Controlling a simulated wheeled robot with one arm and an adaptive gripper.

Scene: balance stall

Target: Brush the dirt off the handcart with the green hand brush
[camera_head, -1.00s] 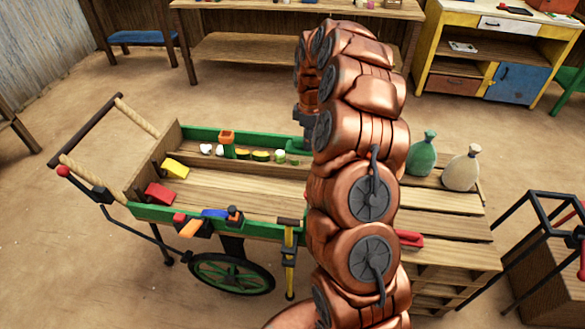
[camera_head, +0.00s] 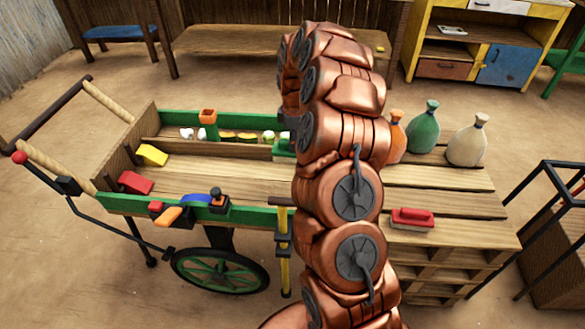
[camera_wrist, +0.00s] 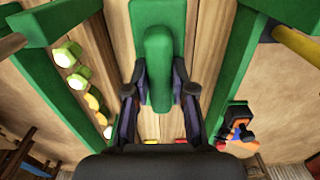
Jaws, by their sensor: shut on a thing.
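The handcart (camera_head: 117,203) has a plank bed, green side boards and two pale handles at the left. My gripper (camera_wrist: 160,98) is shut on the handle of the green hand brush (camera_wrist: 158,55), with one finger on each side, above the planks of the cart bed. In the head view my arm hides most of the gripper, and a green bit of the brush (camera_head: 283,148) shows beside it, near the far side board. I cannot tell whether the bristles touch the planks. I cannot make out dirt on the bed.
Several small round things (camera_head: 228,137) line the far board, with an orange holder (camera_head: 208,122). Yellow (camera_head: 152,155) and red (camera_head: 136,182) blocks lie at the left end.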

